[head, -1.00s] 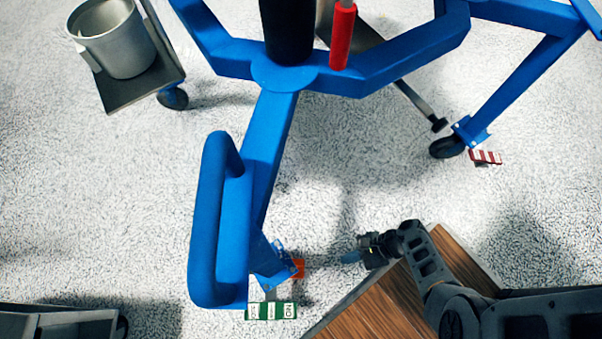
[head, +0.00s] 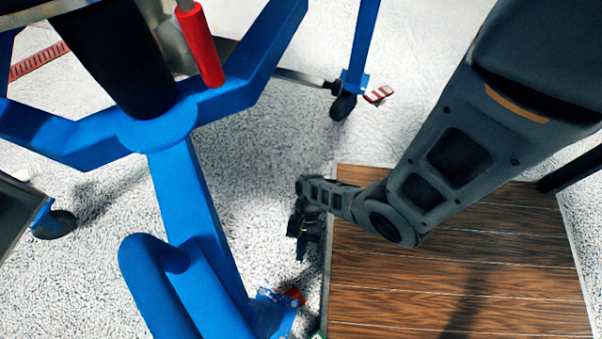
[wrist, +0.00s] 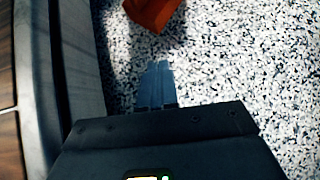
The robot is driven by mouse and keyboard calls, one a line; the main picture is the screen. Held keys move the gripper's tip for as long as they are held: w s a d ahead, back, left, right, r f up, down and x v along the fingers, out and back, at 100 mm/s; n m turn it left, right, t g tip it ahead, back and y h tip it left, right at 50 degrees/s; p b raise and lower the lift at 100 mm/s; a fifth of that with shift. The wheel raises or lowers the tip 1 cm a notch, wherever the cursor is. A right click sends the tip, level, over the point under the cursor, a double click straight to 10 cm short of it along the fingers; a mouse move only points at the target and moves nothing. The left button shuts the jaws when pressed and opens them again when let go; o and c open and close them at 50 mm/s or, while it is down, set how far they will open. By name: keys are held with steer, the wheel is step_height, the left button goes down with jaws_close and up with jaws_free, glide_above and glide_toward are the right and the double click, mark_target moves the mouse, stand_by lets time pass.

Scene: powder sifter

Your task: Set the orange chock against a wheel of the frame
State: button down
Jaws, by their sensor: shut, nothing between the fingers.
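The orange chock (head: 294,294) lies on the floor beside the foot of the near leg of the blue frame (head: 185,195). The wheel at that foot is hidden, so I cannot tell whether the chock touches it. Another black wheel (head: 343,106) of the frame shows farther back. My gripper (head: 301,257) points down, a little beyond the chock in the head view. In the wrist view its fingers (wrist: 155,85) are shut together and empty. The chock (wrist: 152,12) shows there at the top edge, partly cut off, apart from the fingertips.
A wood-topped platform (head: 450,270) with a grey edge stands right of my gripper, close beside it. A red-and-white tab (head: 379,95) is by the far wheel. A cart wheel (head: 52,224) is at left. Speckled floor (head: 250,190) is clear between the frame's legs.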

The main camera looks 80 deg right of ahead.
mark_target(293, 292)
steer(key=b+x, duration=0.1)
steer(key=x, duration=0.2)
steer(key=shift+a+f, duration=0.2)
steer(key=shift+f, duration=0.2)
steer(key=shift+a+r, duration=0.15)
steer(key=shift+a, duration=0.45)
steer(key=shift+a+r, duration=0.15)
steer(key=shift+a, duration=0.45)
steer(key=shift+w+a, duration=0.2)
steer(key=shift+a, duration=0.45)
steer(key=shift+r, duration=0.1)
